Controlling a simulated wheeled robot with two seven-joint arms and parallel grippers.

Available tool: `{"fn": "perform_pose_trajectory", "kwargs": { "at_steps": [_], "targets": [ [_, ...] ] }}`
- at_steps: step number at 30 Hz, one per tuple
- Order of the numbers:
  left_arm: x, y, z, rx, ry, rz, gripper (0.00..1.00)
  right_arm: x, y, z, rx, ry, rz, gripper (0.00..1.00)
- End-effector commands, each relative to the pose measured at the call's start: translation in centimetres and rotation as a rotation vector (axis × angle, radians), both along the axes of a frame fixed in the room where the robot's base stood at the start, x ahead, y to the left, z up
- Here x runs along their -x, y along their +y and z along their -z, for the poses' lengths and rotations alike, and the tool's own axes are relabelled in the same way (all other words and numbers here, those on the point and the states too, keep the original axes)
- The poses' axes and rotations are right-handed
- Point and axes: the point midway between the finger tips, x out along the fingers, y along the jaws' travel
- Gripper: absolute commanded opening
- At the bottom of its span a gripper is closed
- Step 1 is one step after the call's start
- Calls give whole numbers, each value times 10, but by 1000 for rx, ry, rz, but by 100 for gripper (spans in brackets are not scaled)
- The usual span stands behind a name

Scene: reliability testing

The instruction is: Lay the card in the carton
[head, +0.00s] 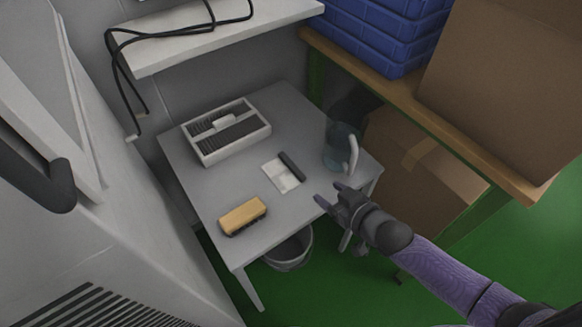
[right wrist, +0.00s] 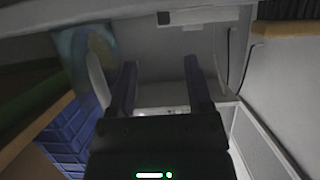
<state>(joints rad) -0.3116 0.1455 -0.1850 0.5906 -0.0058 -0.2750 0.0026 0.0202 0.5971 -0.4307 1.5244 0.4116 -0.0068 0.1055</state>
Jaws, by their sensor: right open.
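A small flat white piece (head: 275,179), which looks like the card, lies on the grey table (head: 215,185), with a dark bar (head: 292,166) along its right side. Behind it to the left stands an open white box (head: 236,151) with dark slats; I cannot tell if this is the carton. Brown cardboard boxes are at the right, one on a wooden-topped bench (head: 520,75) and one below it (head: 420,175). My right gripper (head: 328,193) is open and empty near the table's right front edge, apart from the white piece. It also shows in the right wrist view (right wrist: 160,85). My left gripper is out of view.
A bluish clear jug (head: 339,148) with a pale handle stands close behind my right gripper. A tan brush (head: 243,215) lies at the table's front left. Blue crates (head: 385,30) are stacked on the bench. A bin (head: 289,250) stands under the table.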

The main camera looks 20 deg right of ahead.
Motion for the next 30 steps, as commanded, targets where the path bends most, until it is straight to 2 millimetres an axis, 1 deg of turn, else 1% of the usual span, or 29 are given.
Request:
{"fn": "perform_pose_trajectory", "kwargs": {
  "at_steps": [1, 3, 8, 13, 16, 22, 23, 24, 26, 27, 29, 30],
  "targets": [
    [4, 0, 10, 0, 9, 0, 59, -9, 4, 7, -5, -6, -2, 65],
    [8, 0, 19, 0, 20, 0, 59, -21, 9, 15, -6, -3, -1, 65],
    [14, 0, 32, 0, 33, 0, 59, -42, 18, 23, -6, -2, 0, 65],
    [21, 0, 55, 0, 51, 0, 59, -71, 32, 36, -3, 1, 0, 65],
    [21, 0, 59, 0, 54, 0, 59, -80, 36, 37, -2, 1, 0, 65],
    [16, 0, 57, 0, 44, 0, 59, -81, 36, 33, -1, -1, -1, 65],
    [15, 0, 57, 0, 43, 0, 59, -81, 36, 33, -1, -1, 0, 60],
    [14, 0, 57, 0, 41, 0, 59, -81, 36, 33, -1, -1, 0, 52],
    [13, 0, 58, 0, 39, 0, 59, -81, 36, 33, -1, -1, 0, 39],
    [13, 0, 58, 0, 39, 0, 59, -81, 36, 33, -1, -1, 0, 31],
    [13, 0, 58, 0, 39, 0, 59, -81, 36, 33, -1, -1, 0, 18],
    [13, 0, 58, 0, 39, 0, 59, -81, 36, 33, -1, -1, 0, 10]
  ]
}}
